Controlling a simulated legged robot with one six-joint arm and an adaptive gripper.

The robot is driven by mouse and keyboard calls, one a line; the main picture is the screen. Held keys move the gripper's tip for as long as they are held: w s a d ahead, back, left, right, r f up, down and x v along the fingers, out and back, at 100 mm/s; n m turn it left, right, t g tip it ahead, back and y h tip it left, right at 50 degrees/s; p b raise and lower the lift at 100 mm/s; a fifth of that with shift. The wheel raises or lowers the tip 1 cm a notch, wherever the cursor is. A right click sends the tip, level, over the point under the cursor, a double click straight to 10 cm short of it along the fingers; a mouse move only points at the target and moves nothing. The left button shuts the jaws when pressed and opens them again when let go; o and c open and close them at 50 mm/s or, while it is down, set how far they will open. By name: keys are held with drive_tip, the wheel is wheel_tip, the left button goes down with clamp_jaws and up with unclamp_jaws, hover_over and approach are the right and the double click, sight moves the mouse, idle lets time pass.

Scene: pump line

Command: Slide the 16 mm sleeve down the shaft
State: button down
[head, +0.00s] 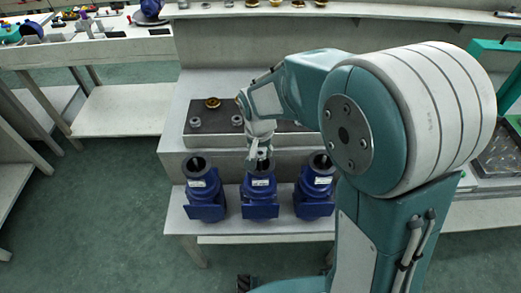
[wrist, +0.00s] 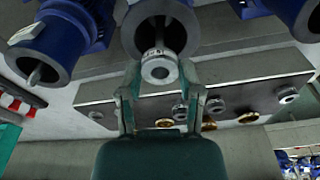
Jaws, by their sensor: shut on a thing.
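Three blue pumps stand side by side on a light bench, with open tops. My gripper (head: 258,155) is over the middle pump (head: 260,188). In the wrist view my gripper (wrist: 160,80) is shut on a grey metal sleeve (wrist: 159,67), with a fingertip on each side; small print on it seems to read 16. The middle pump's shaft (wrist: 160,34) shows inside its dark bore, in line with the sleeve. I cannot tell how far the sleeve is around the shaft. The left pump (head: 203,187) and right pump (head: 315,186) stand clear of my gripper.
Behind the pumps a dark grey plate (head: 220,140) holds grey sleeves (head: 195,122) and brass rings (head: 212,102). A long shelf (head: 235,11) with small parts runs along the back. A side table (head: 120,108) stands at left; the green floor there is clear.

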drive_tip(key=shift+f, duration=0.6)
idle(1.0)
drive_tip(key=shift+c, duration=0.9)
unclamp_jaws()
wheel_tip(320, 180, up, 12)
drive_tip(key=s, duration=0.1)
drive_tip(key=shift+s+a, duration=0.15)
drive_tip(key=shift+a, duration=0.15)
drive_tip(key=shift+f, duration=0.1)
